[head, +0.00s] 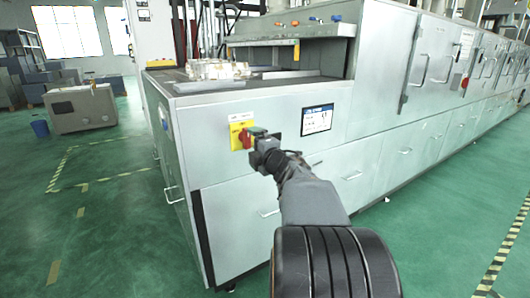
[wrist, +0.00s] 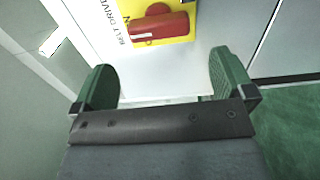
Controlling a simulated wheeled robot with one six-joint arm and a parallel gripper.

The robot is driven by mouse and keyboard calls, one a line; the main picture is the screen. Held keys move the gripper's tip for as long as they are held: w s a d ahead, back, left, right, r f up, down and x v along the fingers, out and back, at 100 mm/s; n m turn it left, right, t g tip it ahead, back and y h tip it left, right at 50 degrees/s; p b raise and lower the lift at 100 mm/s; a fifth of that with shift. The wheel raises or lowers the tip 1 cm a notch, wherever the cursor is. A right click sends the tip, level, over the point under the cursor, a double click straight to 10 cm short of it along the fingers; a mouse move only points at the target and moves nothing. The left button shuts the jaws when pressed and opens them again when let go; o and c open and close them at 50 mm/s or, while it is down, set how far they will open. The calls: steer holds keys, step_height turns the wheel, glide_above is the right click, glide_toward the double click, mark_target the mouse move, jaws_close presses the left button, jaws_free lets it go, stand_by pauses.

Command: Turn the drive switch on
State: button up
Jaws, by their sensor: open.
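The drive switch is a red rotary handle (head: 246,138) on a yellow plate (head: 236,136) on the front of the grey machine. In the wrist view the red handle (wrist: 158,27) lies roughly level, slightly tilted, on the yellow plate (wrist: 128,9), with "BELT DRIVE" lettering beside it. My gripper (head: 258,137) is just right of the switch in the head view and hides part of it. In the wrist view my gripper (wrist: 160,85) is open and empty; its green-padded fingers stand apart, with the handle beyond their tips and not between them.
A display panel (head: 317,119) is right of the switch on the machine front (head: 290,180). Clear castings (head: 215,70) lie on the belt above. Door handles stick out along the machine.

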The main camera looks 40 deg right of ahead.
steer(key=s+p, duration=0.1)
steer(key=s, duration=0.5)
steer(key=shift+s+a, duration=0.2)
steer(key=shift+a, duration=0.25)
steer(key=a+r+m+g+h+p, duration=0.3)
steer(key=a+r+m+g+p, duration=0.3)
steer(key=r+m+p, duration=0.8)
steer(key=s+a+m+g+y+p, duration=0.1)
steer(key=s+a+g+y+p, duration=0.2)
steer(key=s+a+p, duration=0.3)
steer(key=s+a+f+m+g+y+p, duration=0.1)
steer(key=s+a+g+p, duration=0.4)
steer(key=a+p, duration=0.6)
steer(key=shift+s+a+f+m+y, duration=0.3)
steer(key=shift+s+a+y, duration=0.3)
steer(key=shift+y, duration=0.3)
steer(key=shift+c, duration=0.5)
